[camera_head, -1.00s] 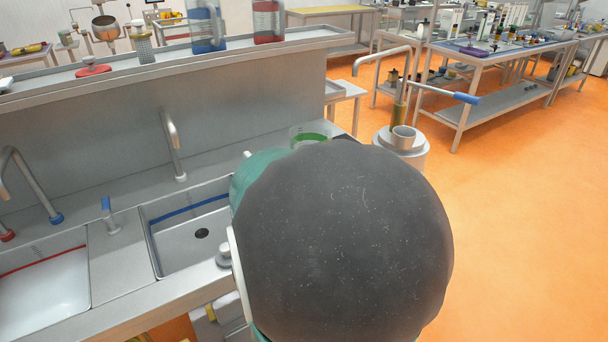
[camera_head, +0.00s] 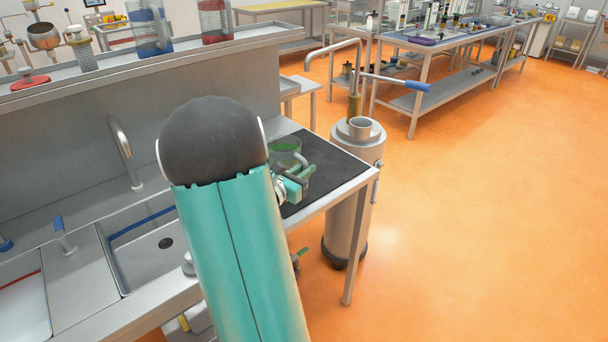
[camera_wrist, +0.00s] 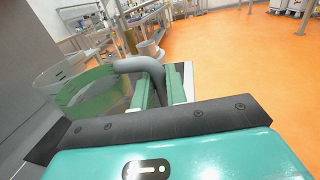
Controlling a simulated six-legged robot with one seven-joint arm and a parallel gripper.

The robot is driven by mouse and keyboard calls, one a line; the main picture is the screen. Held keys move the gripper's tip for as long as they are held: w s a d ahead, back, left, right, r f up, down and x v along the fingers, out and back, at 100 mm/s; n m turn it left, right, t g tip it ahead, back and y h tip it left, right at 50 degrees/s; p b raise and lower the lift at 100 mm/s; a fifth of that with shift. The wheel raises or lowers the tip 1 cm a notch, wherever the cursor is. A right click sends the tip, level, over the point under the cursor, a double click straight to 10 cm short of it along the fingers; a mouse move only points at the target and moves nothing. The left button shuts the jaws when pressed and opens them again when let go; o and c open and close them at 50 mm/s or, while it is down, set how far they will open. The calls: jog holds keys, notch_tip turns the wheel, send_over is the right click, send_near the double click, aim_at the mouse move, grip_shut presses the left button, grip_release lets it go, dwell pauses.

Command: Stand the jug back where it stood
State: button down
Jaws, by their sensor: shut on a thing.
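The jug (camera_head: 284,153) is clear with a green band or contents. It stands roughly upright over the dark mat at the right end of the bench; I cannot tell whether its base touches. In the wrist view the jug (camera_wrist: 85,95) is at the left, its grey curved handle (camera_wrist: 140,66) reaching towards my fingers. My gripper (camera_wrist: 160,85) is shut on the handle. In the head view my gripper (camera_head: 303,179) is at the jug's near right side, partly hidden by my arm.
The dark mat (camera_head: 330,165) has bare room right of the jug. A tall steel cylinder (camera_head: 347,220) with a pump handle (camera_head: 395,82) stands just beyond the bench end. A sink (camera_head: 145,250) with a tap (camera_head: 126,150) lies left. A raised shelf (camera_head: 170,55) runs behind.

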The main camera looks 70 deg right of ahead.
jog(key=shift+f, duration=0.8)
jog(key=c, duration=1.4)
grip_release()
jog(key=v, duration=1.2)
jog(key=shift+s, duration=0.1)
